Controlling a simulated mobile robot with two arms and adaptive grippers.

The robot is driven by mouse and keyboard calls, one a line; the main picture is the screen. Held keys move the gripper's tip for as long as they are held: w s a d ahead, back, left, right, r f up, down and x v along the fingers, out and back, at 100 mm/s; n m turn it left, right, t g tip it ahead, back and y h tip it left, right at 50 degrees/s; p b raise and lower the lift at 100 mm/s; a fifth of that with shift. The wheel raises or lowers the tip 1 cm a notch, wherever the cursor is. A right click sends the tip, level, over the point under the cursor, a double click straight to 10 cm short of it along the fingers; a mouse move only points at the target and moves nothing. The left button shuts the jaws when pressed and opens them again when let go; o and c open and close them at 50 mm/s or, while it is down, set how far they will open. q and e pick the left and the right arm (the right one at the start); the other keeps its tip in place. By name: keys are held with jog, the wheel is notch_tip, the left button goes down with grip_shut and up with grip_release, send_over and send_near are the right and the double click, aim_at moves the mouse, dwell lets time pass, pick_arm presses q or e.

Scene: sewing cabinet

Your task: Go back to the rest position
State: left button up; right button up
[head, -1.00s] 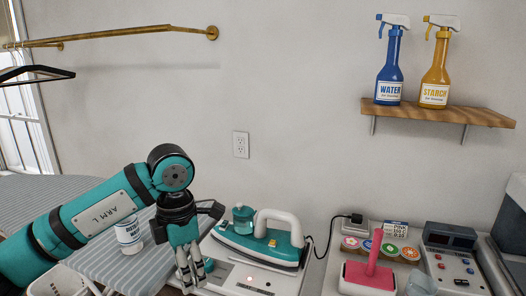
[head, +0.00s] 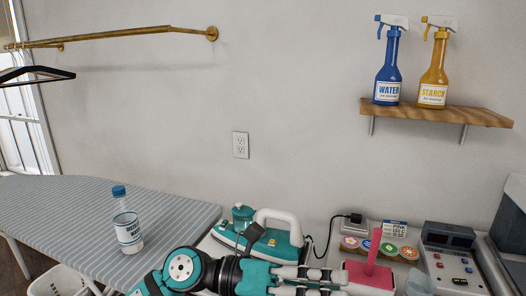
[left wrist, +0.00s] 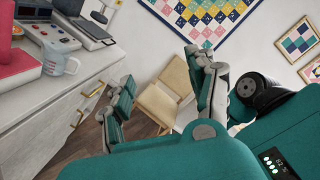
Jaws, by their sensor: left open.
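My left gripper (head: 338,282) is at the bottom of the head view, in front of the teal iron, with its fingers pointing right. It is open, and nothing shows between its fingers in the left wrist view (left wrist: 158,85). My left arm lies low along the bottom edge and hides the front of the iron's base. My right gripper is not in view.
A water bottle (head: 127,232) stands upright on the striped ironing board (head: 60,215). The teal iron (head: 275,246) sits right of it. A pink-handled item (head: 372,270) stands close right of my fingers.

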pick_arm(q)
jog(key=w+a+r+n+t+h, duration=0.15)
jog(key=w+a+n+t, duration=0.25)
jog(key=n+t, duration=0.55)
jog(key=w+a+r+n+t, duration=0.3)
jog(key=w+a+n+t, duration=0.15)
jog(key=n+t, duration=0.55)
jog(key=w+a+f+n+y, duration=0.1)
jog(key=a+f+n+y, duration=1.4)
jog(key=f+n+y, duration=0.35)
jog(key=s+a+f+n+g, duration=0.3)
jog(key=s+f+g, duration=0.3)
jog(key=s+f, duration=0.55)
jog(key=s+a+f+n+g, duration=0.25)
jog(key=s+f+g, duration=0.45)
jog(key=s+f, duration=0.45)
jog(key=s+f+g, duration=0.1)
jog(key=s+f, duration=0.2)
jog(key=f, duration=2.2)
jog(key=s+a+f+g+p, duration=0.1)
jog(key=s+a+f, duration=0.2)
jog(key=s+f, duration=1)
jog(key=s, duration=0.3)
jog(key=shift+a+f+y, duration=0.3)
jog(key=shift+a+y, duration=0.1)
